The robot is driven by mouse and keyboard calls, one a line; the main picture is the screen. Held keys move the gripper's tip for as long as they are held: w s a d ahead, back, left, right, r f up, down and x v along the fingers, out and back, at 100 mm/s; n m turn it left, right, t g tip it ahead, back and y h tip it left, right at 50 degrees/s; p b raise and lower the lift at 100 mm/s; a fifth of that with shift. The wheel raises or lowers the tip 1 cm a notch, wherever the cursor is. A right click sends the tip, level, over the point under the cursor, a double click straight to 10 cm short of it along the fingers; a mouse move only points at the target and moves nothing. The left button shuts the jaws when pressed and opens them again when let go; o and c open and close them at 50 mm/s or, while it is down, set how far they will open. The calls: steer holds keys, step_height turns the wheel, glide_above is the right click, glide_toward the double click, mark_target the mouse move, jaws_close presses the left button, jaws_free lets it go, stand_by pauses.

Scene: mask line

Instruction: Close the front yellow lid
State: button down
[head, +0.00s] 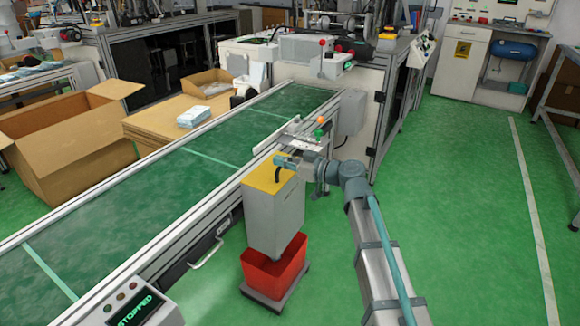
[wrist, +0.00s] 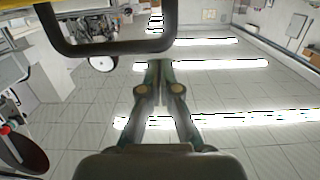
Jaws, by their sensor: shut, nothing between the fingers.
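The yellow lid (head: 262,176) lies over the top of a grey box (head: 272,213) beside the conveyor. It looks about flat in the head view; I cannot tell whether it is fully shut. A black handle loop (head: 279,174) stands on it. In the wrist view the handle (wrist: 110,49) crosses the top, with a strip of yellow at the upper left corner. My gripper (head: 281,160) is at the lid's far right side, close to the handle.
A red bin (head: 272,272) stands on the floor below the box. The green conveyor (head: 150,205) runs along the left. A small device with a coloured knob (head: 318,135) is on the rail behind my gripper. The floor to the right is clear.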

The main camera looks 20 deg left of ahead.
steer(key=shift+s+d+f+b, duration=0.15)
steer(key=shift+d+f+b, duration=0.3)
steer(key=shift+f+b, duration=0.45)
steer(key=shift+s+d+f, duration=0.1)
